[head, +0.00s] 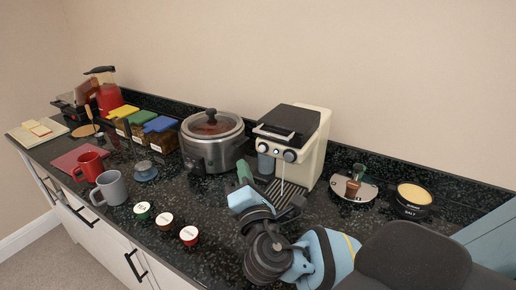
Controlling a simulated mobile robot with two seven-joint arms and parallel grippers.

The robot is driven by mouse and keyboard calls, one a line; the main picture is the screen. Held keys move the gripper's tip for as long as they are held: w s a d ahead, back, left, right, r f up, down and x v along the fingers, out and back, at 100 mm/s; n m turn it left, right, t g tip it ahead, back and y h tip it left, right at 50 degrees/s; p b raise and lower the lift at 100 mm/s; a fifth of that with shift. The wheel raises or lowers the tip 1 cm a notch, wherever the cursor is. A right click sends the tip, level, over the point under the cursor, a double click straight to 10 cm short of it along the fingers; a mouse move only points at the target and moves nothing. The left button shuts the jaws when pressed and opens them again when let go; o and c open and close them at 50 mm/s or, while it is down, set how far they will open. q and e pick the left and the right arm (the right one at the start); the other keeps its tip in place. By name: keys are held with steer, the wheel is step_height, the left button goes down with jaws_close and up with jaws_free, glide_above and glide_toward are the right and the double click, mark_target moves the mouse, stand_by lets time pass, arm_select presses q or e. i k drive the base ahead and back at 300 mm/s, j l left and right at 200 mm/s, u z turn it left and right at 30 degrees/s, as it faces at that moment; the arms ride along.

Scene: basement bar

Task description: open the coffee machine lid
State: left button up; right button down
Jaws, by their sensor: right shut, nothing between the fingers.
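The coffee machine (315,150) stands against the back wall, right of the middle in the head view. It has a cream body, a front with round knobs and a slatted drip tray. Its black lid (290,120) lies on top and looks shut. My right gripper (244,172) is in front of the machine, to the left of its drip tray and lower than the lid. Its fingers are together and empty, apart from the lid. My right wrist and forearm hide the counter in front of the machine. My left gripper is not in view.
A slow cooker (212,142) stands left of the machine. Several coloured-lid containers, a red mug (90,166), a grey mug (111,188) and small round pods (165,220) are farther left. A salt tub (412,200) and a half-round holder (352,188) stand to the right.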

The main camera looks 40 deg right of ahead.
mark_target(287, 121)
steer(key=k+j, duration=0.3)
steer(key=k, duration=0.15)
steer(key=k+j, duration=0.3)
steer(key=k, duration=0.2)
